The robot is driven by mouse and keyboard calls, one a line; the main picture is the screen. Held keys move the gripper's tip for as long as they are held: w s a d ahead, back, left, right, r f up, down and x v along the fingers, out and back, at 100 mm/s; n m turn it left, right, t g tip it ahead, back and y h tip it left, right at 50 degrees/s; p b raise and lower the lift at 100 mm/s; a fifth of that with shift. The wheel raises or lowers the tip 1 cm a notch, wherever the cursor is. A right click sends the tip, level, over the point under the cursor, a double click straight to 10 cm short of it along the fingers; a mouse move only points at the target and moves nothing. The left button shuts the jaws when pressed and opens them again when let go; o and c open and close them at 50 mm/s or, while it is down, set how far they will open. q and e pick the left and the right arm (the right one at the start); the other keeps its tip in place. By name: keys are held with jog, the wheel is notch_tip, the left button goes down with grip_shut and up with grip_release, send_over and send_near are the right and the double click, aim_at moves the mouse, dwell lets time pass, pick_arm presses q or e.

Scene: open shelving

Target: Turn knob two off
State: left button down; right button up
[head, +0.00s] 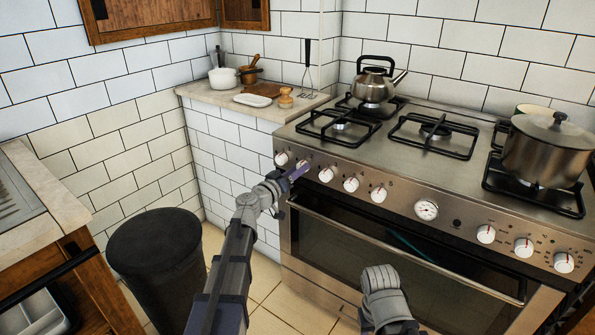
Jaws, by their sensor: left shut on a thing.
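The steel stove (345,155) has a row of white knobs with red marks along its front panel. My left gripper (297,173) is at the left end of this panel, shut on the second knob from the left (303,164), which it mostly hides. The first knob (281,158) is just left of it, and the third knob (326,174) is just right of it. The exact angle of the second knob cannot be told. My right arm shows at the bottom, in front of the oven door; its gripper fingers are not visible.
A round dial (426,210) and more knobs (486,233) continue to the right. The oven handle (400,252) runs below them. A kettle (373,82) and a large pot (546,150) stand on the burners. A dark bin (155,250) stands on the floor at left.

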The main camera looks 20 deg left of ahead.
pick_arm(q)
jog(key=shift+c, duration=1.8)
grip_release()
jog(key=shift+s, duration=0.1)
jog(key=v, duration=0.7)
jog(key=shift+s, duration=0.3)
